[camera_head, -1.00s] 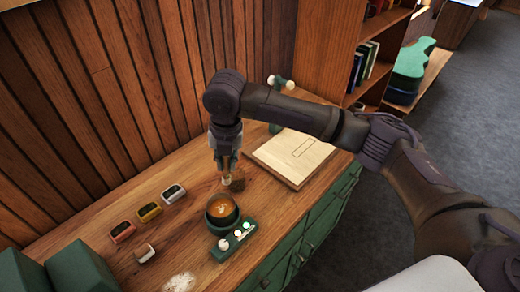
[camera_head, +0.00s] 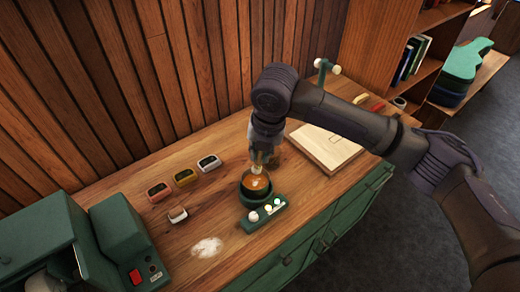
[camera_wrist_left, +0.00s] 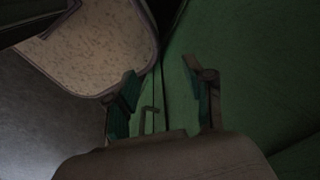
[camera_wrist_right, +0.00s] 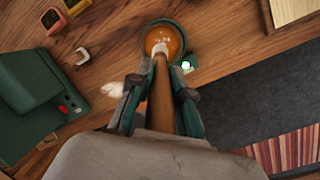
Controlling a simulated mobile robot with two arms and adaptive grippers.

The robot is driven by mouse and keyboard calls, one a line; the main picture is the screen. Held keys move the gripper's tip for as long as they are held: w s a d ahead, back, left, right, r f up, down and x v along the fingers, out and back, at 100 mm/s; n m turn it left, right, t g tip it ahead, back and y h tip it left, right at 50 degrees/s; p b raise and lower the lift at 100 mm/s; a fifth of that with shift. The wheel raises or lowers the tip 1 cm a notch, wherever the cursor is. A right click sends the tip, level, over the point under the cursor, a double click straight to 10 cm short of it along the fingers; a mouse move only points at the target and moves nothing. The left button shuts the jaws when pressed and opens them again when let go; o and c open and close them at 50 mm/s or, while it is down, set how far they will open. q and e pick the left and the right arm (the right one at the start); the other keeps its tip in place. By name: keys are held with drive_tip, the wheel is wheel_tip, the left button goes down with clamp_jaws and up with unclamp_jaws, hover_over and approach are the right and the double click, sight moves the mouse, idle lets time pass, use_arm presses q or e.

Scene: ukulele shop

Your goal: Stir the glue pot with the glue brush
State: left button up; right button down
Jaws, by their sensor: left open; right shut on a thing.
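The glue pot (camera_head: 256,197) is a round dark green pot with orange-brown glue in it, standing on the wooden workbench; it also shows in the right wrist view (camera_wrist_right: 148,31). My right gripper (camera_head: 265,157) is just above and behind the pot. In the right wrist view it is shut on the brown handle of the glue brush (camera_wrist_right: 161,85). The brush's pale tip is at the glue in the pot; I cannot tell how deep. My left gripper (camera_wrist_left: 162,104) is open and empty in its wrist view, beside dark green panels, and is outside the head view.
A green strip with pale round knobs (camera_head: 264,216) lies right in front of the pot. Several small coloured boxes (camera_head: 185,177) stand left. A green machine (camera_head: 128,240) fills the bench's left end. A pale board (camera_head: 322,148) lies right of the pot.

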sight(259, 172)
drive_tip(key=shift+s+d+f+b, duration=0.1)
drive_tip(key=shift+f+b, duration=0.4)
drive_tip(key=shift+f, duration=0.15)
drive_tip(key=shift+s+d+f+b, duration=0.1)
drive_tip(key=shift+f+b, duration=0.4)
drive_tip(key=shift+f, duration=0.1)
drive_tip(key=shift+w+a+f+b, duration=0.2)
drive_tip(key=shift+f+b, duration=0.15)
drive_tip(key=shift+f, duration=0.75)
drive_tip(key=shift+w+a+f+b, duration=0.15)
drive_tip(key=shift+f+b, duration=0.15)
drive_tip(key=shift+f, duration=0.8)
drive_tip(key=shift+w+a+f+b, duration=0.1)
drive_tip(key=shift+w+f+b, duration=0.2)
drive_tip(key=shift+f, duration=0.8)
drive_tip(key=shift+s, duration=0.15)
